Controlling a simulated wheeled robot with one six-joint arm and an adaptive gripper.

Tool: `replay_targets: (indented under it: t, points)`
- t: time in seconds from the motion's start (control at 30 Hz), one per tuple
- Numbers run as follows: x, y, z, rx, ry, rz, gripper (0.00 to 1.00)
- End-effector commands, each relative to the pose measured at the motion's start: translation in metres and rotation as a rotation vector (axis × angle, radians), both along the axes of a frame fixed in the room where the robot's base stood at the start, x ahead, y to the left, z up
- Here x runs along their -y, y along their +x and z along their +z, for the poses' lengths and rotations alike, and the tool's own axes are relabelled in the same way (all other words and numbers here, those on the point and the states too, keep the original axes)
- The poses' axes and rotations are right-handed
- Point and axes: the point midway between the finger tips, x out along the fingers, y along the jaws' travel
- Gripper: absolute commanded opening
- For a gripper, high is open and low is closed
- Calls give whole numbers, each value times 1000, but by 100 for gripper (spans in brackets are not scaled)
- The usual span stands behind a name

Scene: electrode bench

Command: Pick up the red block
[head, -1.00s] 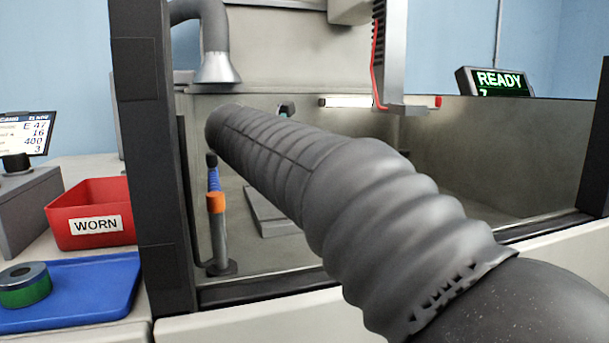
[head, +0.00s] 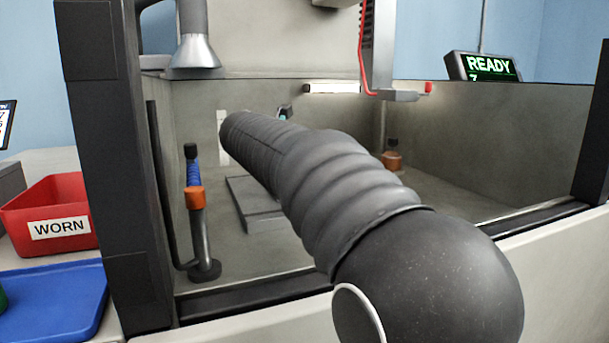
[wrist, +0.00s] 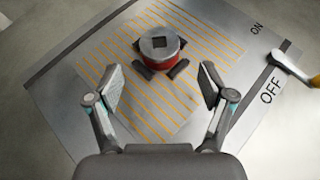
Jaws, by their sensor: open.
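In the wrist view, a round block with a red side and a grey top with a dark square recess (wrist: 158,48) sits on a grey plate with orange stripes (wrist: 105,115). Dark pieces lie at its lower left and lower right edges. My gripper (wrist: 161,84) is open and empty. Its two fingers are apart, on the near side of the block, with the block ahead of the gap between them. In the head view my arm reaches into the walled bay and hides the block. Part of a grey plate (head: 262,222) shows beside the arm.
A nozzle post with an orange band (head: 195,197) stands left of my arm. A dark frame post (head: 118,150) and front sill (head: 240,302) edge the opening. A lever (wrist: 293,68) is by ON/OFF markings. Outside left are a red WORN bin (head: 90,235) and blue tray (head: 60,300).

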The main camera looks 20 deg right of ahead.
Motion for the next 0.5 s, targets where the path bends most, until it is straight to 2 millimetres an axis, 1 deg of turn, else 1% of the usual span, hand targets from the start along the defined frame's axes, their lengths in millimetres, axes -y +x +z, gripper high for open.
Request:
replay_targets:
  t: [0.27, 0.3, 0.4, 0.5]
  points:
    - [24, 24, -5, -2, 0, -3, 81]
    - [27, 27, -9, -3, 0, -4, 81]
    - [33, 33, -14, -2, 0, 0, 81]
    - [34, 35, -15, -1, 0, 0, 81]
